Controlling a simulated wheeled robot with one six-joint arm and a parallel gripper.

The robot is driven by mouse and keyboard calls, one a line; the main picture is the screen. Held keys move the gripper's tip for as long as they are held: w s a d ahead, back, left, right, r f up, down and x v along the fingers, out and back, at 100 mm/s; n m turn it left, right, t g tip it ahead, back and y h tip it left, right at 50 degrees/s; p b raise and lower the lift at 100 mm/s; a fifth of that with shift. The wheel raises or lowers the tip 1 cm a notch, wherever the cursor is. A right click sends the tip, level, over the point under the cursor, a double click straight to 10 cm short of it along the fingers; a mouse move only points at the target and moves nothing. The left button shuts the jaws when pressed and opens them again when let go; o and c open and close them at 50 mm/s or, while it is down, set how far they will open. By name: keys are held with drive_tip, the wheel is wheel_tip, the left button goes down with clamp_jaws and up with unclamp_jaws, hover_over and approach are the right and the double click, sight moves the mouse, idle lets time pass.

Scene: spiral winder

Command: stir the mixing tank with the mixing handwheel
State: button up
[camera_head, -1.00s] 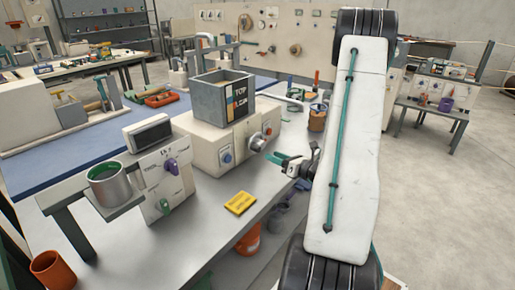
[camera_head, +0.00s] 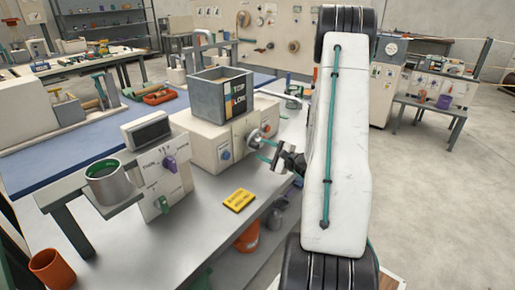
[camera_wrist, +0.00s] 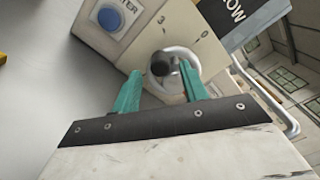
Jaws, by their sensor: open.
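A round silver handwheel (camera_head: 256,139) with a dark knob sits on the front of a cream machine (camera_head: 205,140). In the wrist view the handwheel (camera_wrist: 186,62) lies between my fingertips, its black knob towards the left finger. My gripper (camera_head: 268,150) is open, its teal fingers pointing at the wheel. In the wrist view my gripper (camera_wrist: 161,72) has one finger on each side of the wheel; I cannot tell whether they touch it. A grey open-topped box (camera_head: 222,92), apparently the tank, stands on the machine. Its contents are hidden.
A blue button (camera_wrist: 109,17) is left of the wheel in the wrist view. A metal pot (camera_head: 112,186) sits on a bracket at the left. A yellow block (camera_head: 238,200) lies on the grey bench (camera_head: 205,215). An orange cup (camera_head: 52,270) stands at the front left.

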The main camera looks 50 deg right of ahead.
sight(258, 147)
drive_tip(key=shift+w+a, duration=0.15)
drive_tip(key=shift+w, duration=1.45)
clamp_jaws()
drive_tip(key=shift+r, duration=0.1)
